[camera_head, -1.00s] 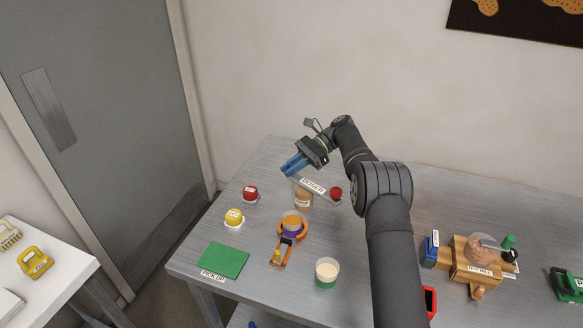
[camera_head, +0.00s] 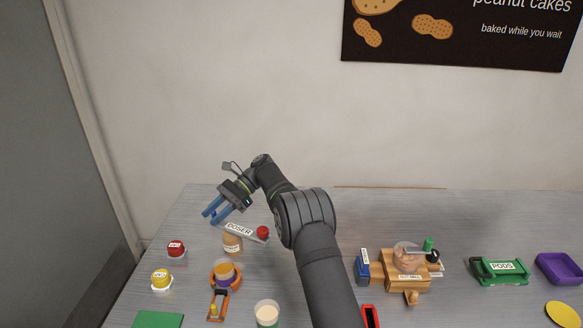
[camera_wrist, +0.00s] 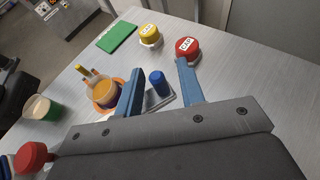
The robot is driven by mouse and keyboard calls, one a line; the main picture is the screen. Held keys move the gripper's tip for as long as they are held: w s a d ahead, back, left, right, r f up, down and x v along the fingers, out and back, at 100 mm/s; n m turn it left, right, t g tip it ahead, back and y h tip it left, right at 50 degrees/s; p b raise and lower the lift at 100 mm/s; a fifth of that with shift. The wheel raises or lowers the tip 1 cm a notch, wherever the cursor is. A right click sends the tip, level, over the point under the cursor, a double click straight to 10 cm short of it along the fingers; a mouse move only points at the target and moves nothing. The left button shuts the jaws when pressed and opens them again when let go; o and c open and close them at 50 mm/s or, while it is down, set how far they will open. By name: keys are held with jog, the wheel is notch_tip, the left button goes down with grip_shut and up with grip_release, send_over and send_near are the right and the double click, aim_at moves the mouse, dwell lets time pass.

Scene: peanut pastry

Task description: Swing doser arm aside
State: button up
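The doser arm is a grey bar labelled DOSER (camera_head: 240,229), with a red knob (camera_head: 262,232) at its right end, above a beige jar (camera_head: 232,244). My gripper (camera_head: 211,217) is at the bar's left end. In the wrist view its blue fingers (camera_wrist: 156,82) are apart, with the peg showing in the gap between them. I see space on both sides of the peg; contact is not visible. In the head view the gripper hides the peg.
A cup in an orange holder (camera_head: 224,273) stands in front of the doser. A cream-filled cup (camera_head: 267,314) is at the front. The nut mill (camera_head: 408,271) and green pods rack (camera_head: 501,270) stand right.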

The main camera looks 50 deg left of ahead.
jog(key=w+m+y, duration=0.1)
jog(key=m+y, duration=0.2)
jog(key=m+t+y, duration=0.2)
jog(key=t+y, duration=0.2)
jog(key=t, duration=0.3)
send_near(260, 228)
jog(key=s+a, duration=0.5)
jog(key=shift+a, duration=0.15)
jog(key=s+r+n+t+h, duration=0.3)
jog(key=s+r+n+t, duration=0.6)
jog(key=n, duration=0.6)
jog(key=w+a+f+g, duration=0.15)
jog(key=a+f, duration=0.25)
jog(key=f, duration=0.5)
jog(key=w+d+v, duration=0.1)
jog(key=v, duration=1)
jog(key=w+d+r+m+t, duration=0.1)
jog(key=w+d+m, duration=0.1)
jog(key=w, duration=0.6)
jog(key=w+d+r+m+t+y, duration=0.1)
jog(key=w+d, duration=0.3)
jog(key=w, duration=0.4)
jog(key=shift+d+r+m+t, duration=0.15)
jog(key=shift+r+m+t, duration=0.4)
jog(key=shift+m, duration=0.15)
